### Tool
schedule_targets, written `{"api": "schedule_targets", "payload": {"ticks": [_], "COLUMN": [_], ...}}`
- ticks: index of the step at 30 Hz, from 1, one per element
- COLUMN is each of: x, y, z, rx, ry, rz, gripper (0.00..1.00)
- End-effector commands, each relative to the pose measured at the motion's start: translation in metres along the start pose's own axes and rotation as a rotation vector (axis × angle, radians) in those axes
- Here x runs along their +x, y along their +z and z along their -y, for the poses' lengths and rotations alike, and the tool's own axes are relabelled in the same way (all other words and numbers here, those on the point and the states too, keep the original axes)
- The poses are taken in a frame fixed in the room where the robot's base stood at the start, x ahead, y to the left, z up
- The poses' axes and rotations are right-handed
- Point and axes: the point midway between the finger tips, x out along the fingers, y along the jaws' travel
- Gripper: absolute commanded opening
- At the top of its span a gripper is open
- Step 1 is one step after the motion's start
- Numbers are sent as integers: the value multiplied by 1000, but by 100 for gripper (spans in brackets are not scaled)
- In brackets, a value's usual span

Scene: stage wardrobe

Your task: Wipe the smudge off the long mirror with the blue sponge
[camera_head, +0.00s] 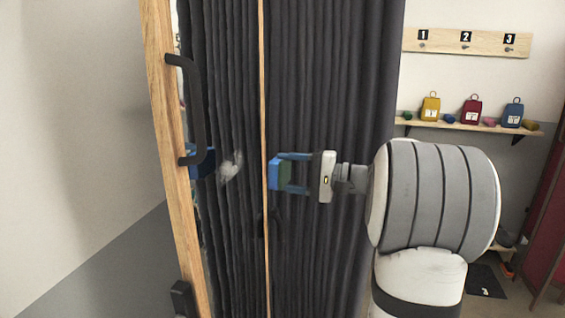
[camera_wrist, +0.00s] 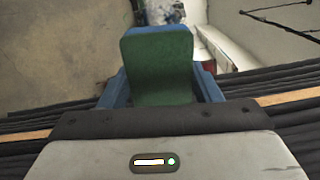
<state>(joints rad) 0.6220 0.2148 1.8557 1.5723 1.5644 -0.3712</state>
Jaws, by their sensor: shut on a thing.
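The long mirror has a wooden frame (camera_head: 164,120) and is seen at a steep slant in the head view. A whitish smudge (camera_head: 230,166) shows on its dark glass at mid height. My gripper (camera_head: 292,174) is shut on the blue sponge (camera_head: 273,175), which has a green side. The sponge appears just right of the frame's thin right edge (camera_head: 263,80), with the smudge to its left. I cannot tell its distance from the glass. In the wrist view the sponge's green face (camera_wrist: 160,68) fills the space between the fingers and hides what lies beyond.
A black handle (camera_head: 198,110) stands out from the frame's left side. A blue shape (camera_head: 203,163) behind it looks like a reflection. A dark curtain (camera_head: 335,80) hangs behind my gripper. A shelf (camera_head: 465,125) with several small coloured items is on the right wall, below numbered hooks (camera_head: 466,42).

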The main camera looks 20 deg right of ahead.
Motion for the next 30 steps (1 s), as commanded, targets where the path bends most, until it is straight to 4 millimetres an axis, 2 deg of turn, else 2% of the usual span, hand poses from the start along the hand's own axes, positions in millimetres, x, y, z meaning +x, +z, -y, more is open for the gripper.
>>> {"api": "schedule_targets", "payload": {"ticks": [1, 9, 15, 23, 30], "x": [1, 3, 5, 10, 32], "y": [11, 63, 93, 106, 107], "z": [12, 13, 10, 6, 6], "rx": [55, 372, 537, 606, 607], "ry": [0, 0, -1, 0, 2], "rz": [1, 1, 0, 2, 3], "gripper": [39, 39, 39, 39, 39]}}
